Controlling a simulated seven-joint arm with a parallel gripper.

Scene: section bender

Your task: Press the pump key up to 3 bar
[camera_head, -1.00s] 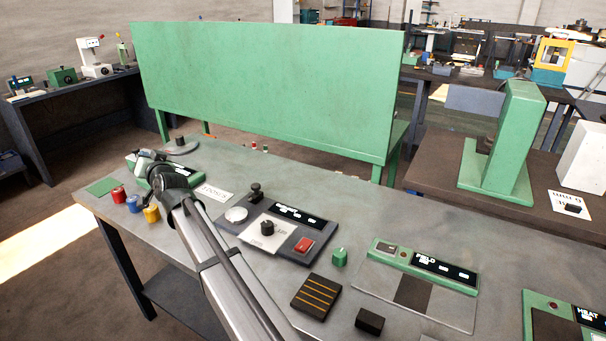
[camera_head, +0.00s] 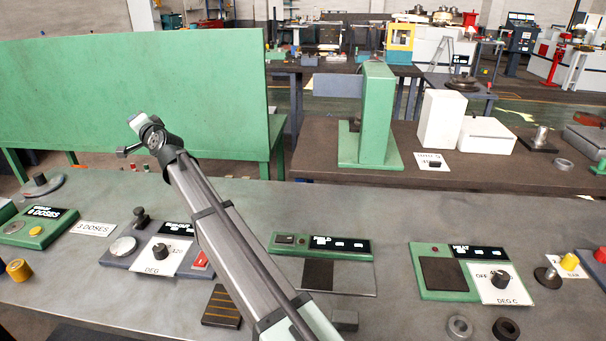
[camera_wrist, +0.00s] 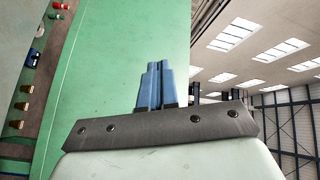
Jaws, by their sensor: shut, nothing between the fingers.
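My gripper (camera_head: 138,122) is at the upper left in the head view, raised in front of the green panel, away from the bench devices. In the wrist view its blue fingers (camera_wrist: 154,88) are together with nothing between them. At the right edge of the head view, a card (camera_head: 566,264) seems to read BAR. I cannot tell which part is the pump key, and no pressure reading is legible.
The bench carries a green heat unit (camera_head: 435,295), a green field unit (camera_head: 283,253), a dial unit (camera_head: 122,262) and a dose unit (camera_head: 40,243). The green panel (camera_head: 200,90) stands behind the bench.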

